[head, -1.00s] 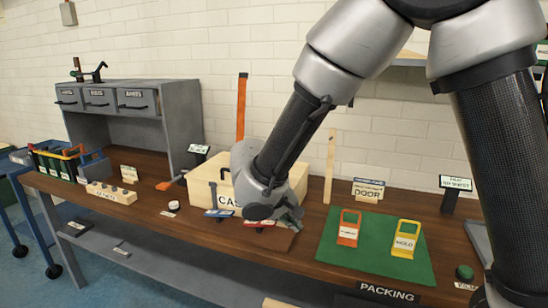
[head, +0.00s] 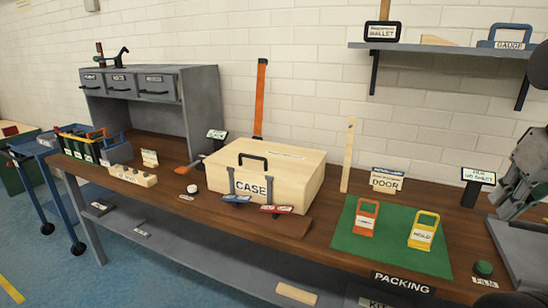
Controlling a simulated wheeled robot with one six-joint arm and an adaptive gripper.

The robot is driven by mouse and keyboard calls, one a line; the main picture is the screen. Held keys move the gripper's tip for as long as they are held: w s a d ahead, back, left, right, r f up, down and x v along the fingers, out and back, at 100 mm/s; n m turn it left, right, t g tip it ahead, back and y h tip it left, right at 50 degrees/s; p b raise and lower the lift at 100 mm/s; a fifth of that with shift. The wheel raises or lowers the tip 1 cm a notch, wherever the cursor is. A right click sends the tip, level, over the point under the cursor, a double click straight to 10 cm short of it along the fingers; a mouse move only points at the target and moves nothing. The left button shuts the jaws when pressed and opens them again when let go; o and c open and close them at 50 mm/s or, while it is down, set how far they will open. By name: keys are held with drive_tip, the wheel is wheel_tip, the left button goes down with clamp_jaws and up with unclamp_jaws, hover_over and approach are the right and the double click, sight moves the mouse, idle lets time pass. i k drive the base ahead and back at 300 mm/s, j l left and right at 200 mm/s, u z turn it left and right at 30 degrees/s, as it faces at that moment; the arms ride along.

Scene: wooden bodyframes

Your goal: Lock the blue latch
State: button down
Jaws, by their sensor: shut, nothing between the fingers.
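A pale wooden case (head: 270,168) labelled CASE sits on the brown workbench, with a dark handle and grey straps on its front. The blue latch (head: 237,199) is a small labelled blue piece low on the case's front left. It sticks out toward the viewer. A red latch (head: 277,209) is beside it, to the right. I cannot tell from this view how either latch is seated. My gripper (head: 518,188) is at the far right edge, partly cut off, well away from the case. It is shut and empty.
A green mat (head: 390,243) holds an orange holder (head: 366,220) and a yellow holder (head: 424,230). A wooden upright (head: 348,155) and a DOOR sign (head: 386,180) stand right of the case. A grey drawer cabinet (head: 150,105) stands left. A wall shelf (head: 455,46) is above right.

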sight(234, 198)
drive_tip(key=i+j+u, duration=0.15)
drive_tip(key=u, duration=0.2)
drive_tip(key=i+j+u, duration=0.15)
drive_tip(key=j+u, duration=0.2)
drive_tip(key=i+j+u, duration=0.15)
drive_tip(key=u, duration=0.2)
